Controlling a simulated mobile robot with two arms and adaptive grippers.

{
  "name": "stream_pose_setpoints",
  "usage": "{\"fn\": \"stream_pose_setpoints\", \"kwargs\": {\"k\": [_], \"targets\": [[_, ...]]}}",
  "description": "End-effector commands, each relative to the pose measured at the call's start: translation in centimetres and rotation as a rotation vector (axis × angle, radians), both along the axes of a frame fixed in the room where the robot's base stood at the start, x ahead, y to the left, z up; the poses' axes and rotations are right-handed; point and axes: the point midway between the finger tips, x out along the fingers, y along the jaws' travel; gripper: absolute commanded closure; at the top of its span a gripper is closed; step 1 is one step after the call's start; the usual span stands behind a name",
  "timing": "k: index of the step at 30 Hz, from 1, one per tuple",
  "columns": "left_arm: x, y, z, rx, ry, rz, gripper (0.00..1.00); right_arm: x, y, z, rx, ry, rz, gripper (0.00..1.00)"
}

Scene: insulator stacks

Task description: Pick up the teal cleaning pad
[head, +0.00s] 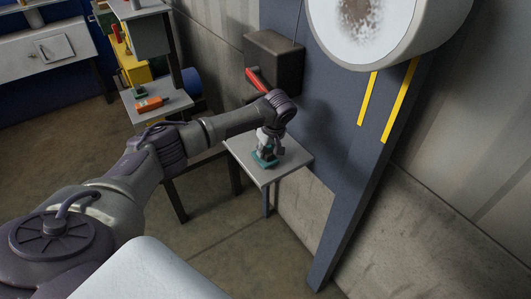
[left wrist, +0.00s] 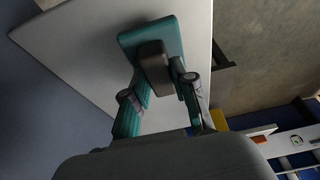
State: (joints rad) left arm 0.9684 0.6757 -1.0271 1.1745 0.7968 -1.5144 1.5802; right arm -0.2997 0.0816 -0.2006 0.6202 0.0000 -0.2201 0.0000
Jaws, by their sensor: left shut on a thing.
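The teal cleaning pad (head: 265,159) is a flat teal block with a dark grip on top. It is on or just above a small light-grey shelf (head: 290,158) by the wall; I cannot tell whether it touches the shelf. My left gripper (head: 268,145) points down at it from above. In the left wrist view the pad (left wrist: 133,39) shows with its dark grip between the two fingers of the gripper (left wrist: 163,75), which is shut on that grip. My right gripper is in neither view.
A dark box with a red lever (head: 256,80) is on the wall behind my left wrist. A blue post with yellow stripes (head: 398,105) and a large round white-faced fixture (head: 365,25) stand to the right. A side table (head: 184,103) holds an orange item (head: 151,104).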

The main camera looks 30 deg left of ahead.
Motion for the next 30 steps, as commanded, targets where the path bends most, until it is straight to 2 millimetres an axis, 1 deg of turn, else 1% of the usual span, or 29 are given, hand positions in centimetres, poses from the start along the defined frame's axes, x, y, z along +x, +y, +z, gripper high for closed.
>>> {"fn": "stream_pose_setpoints", "kwargs": {"k": [5,12,18,21,24,30], "targets": [[0.2,0.0,3.0,-0.002,-0.007,-0.001,1.00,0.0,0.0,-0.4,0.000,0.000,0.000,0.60],[-2.5,-4.9,6.1,-0.003,-0.004,-0.007,1.00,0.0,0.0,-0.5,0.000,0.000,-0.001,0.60],[-4.4,-8.2,8.4,-0.002,-0.002,-0.005,1.00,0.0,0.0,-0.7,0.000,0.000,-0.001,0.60],[-5.0,-9.3,9.1,-0.002,-0.002,-0.003,1.00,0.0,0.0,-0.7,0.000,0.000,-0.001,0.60],[-5.4,-9.9,9.6,-0.001,-0.001,-0.003,1.00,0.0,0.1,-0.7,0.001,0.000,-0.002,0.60],[-5.6,-10.2,9.9,0.000,-0.001,0.001,1.00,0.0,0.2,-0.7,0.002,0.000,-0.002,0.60]]}}
